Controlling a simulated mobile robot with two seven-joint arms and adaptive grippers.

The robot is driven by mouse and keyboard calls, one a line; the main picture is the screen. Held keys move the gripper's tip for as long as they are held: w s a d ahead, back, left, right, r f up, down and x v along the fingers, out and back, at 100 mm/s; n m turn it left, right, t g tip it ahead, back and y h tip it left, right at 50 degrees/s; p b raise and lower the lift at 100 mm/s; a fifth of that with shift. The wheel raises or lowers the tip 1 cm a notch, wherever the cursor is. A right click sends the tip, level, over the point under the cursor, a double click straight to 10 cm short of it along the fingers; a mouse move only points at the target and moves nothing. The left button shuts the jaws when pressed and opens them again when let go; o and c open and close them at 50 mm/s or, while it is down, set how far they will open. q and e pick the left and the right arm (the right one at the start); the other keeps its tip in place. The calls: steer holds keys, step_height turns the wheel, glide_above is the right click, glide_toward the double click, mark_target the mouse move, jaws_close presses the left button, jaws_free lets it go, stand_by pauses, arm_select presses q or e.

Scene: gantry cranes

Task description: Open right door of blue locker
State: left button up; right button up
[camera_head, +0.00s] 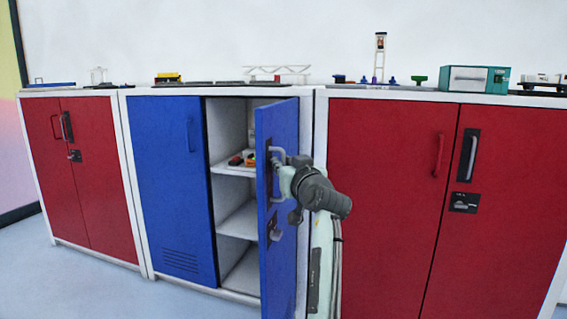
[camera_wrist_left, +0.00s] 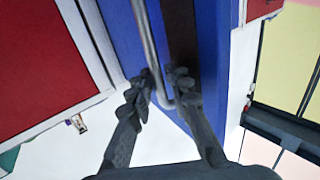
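The blue locker (camera_head: 170,185) stands in the middle of the head view. Its left door is closed, and its right door (camera_head: 285,215) stands wide open, swung out toward me. The right door's grey handle (camera_head: 276,150) is on the face turned to the right. My left gripper (camera_head: 284,172) is at this handle. In the left wrist view, the handle bar (camera_wrist_left: 150,45) runs between the fingers of my left gripper (camera_wrist_left: 159,85), which are closed in on it from both sides. My right gripper is not in view.
White shelves (camera_head: 238,222) show inside the locker, with small items (camera_head: 243,159) on the upper one. Red lockers (camera_head: 385,190) stand on both sides. The top carries several objects, including a teal box (camera_head: 475,79). The floor (camera_head: 110,285) in front at left is clear.

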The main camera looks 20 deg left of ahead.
arm_select(q)
steer(key=shift+d+r, duration=0.1)
steer(key=shift+r, duration=0.05)
steer(key=v, duration=1.2)
